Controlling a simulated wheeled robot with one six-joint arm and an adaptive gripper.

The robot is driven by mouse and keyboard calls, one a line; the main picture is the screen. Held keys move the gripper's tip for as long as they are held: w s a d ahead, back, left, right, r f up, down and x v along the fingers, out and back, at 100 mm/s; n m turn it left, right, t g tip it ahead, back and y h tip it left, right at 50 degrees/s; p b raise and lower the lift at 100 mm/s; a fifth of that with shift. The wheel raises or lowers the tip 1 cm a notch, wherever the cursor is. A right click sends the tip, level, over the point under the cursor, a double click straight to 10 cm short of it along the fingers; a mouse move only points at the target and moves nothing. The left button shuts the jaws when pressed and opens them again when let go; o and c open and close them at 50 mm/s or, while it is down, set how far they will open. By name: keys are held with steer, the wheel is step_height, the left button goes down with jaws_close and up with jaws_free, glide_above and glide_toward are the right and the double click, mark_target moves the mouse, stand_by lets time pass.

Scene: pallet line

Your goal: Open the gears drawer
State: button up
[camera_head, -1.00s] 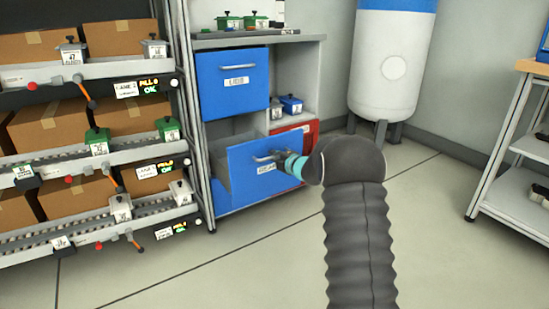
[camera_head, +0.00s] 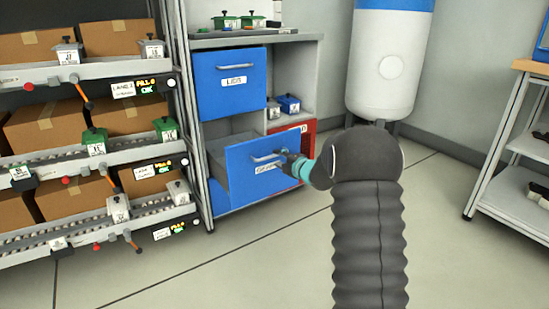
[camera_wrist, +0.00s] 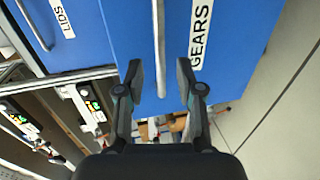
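The gears drawer (camera_head: 238,183) is the lower blue drawer of the grey cabinet in the head view. It stands pulled out, with its grey inside showing behind the front. Its GEARS label (camera_wrist: 201,35) and bar handle (camera_wrist: 159,45) are clear in the wrist view. My gripper (camera_wrist: 160,78) is open, with one finger on each side of the handle and a gap to it on both sides. In the head view my gripper (camera_head: 285,163) is at the right end of the handle, partly hidden by my dark wrist.
The closed blue LIDS drawer (camera_head: 232,82) is above. A red bin (camera_head: 304,136) sits right of the gears drawer, partly hidden. A flow rack (camera_head: 95,155) with boxes stands left, a white tank (camera_head: 390,65) behind right. The floor in front is clear.

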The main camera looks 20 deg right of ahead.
steer(key=v, duration=0.7)
stand_by(0.3)
